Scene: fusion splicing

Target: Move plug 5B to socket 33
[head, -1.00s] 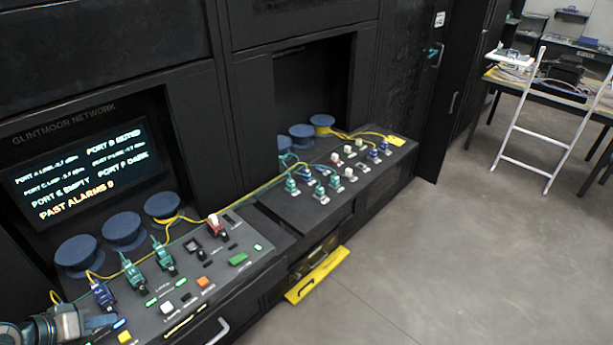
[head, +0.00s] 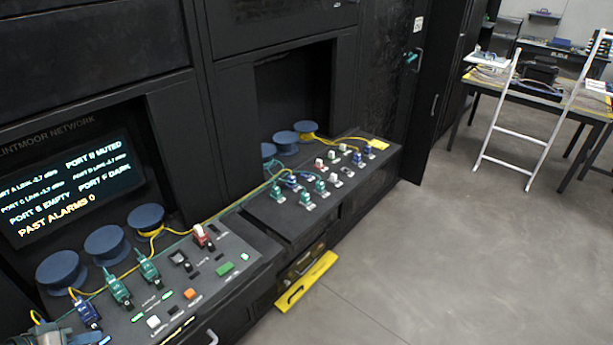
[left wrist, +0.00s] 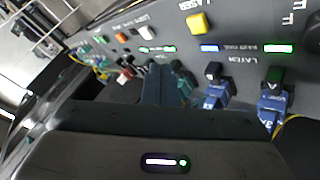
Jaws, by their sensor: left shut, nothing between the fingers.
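Several fibre plugs stand on the near console; their labels are too small to read, so I cannot tell which is 5B. In the head view these are a blue plug (head: 88,313), two green plugs (head: 118,289) (head: 149,268) and a red-and-white plug (head: 203,236). The far panel (head: 262,212) carries rows of green, blue, white and red plugs; I cannot read socket 33. My left gripper (head: 90,339) is at the bottom left edge, partly cut off, shut and empty. In the left wrist view its fingers (left wrist: 158,86) are near blue plugs (left wrist: 216,94) (left wrist: 273,104). My right gripper is not in view.
Blue spools (head: 62,271) (head: 284,141) stand behind both panels, with yellow and green cables running along the back. A lit screen (head: 70,195) is at left.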

